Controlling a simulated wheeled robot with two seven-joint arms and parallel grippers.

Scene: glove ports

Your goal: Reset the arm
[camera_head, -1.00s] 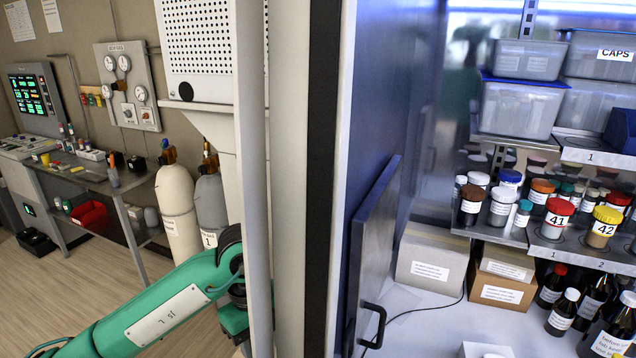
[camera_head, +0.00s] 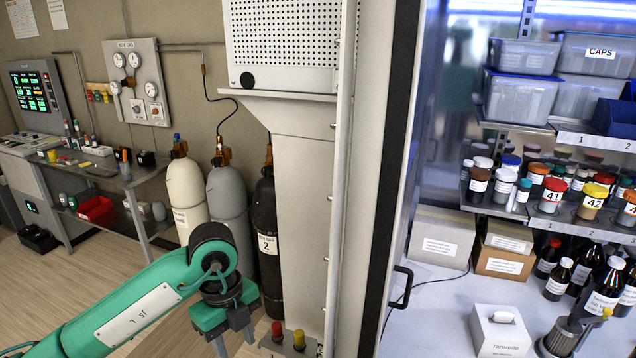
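My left arm (camera_head: 135,305) comes in from the lower left, green with a dark wrist. My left gripper (camera_head: 234,344) hangs downward at the bottom, outside the cabinet and in front of the gas cylinders. Its two grey fingers stand apart with nothing visible between them; the tips are at or near the picture's lower edge. My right gripper is not in view.
The cabinet's pale frame (camera_head: 372,180) stands right of my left gripper. Red and yellow knobs (camera_head: 277,331) sit low beside it. Inside are shelves with jars (camera_head: 551,196), bins (camera_head: 522,95), cardboard boxes (camera_head: 441,238) and a tissue box (camera_head: 500,331). Gas cylinders (camera_head: 187,195) stand behind my arm.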

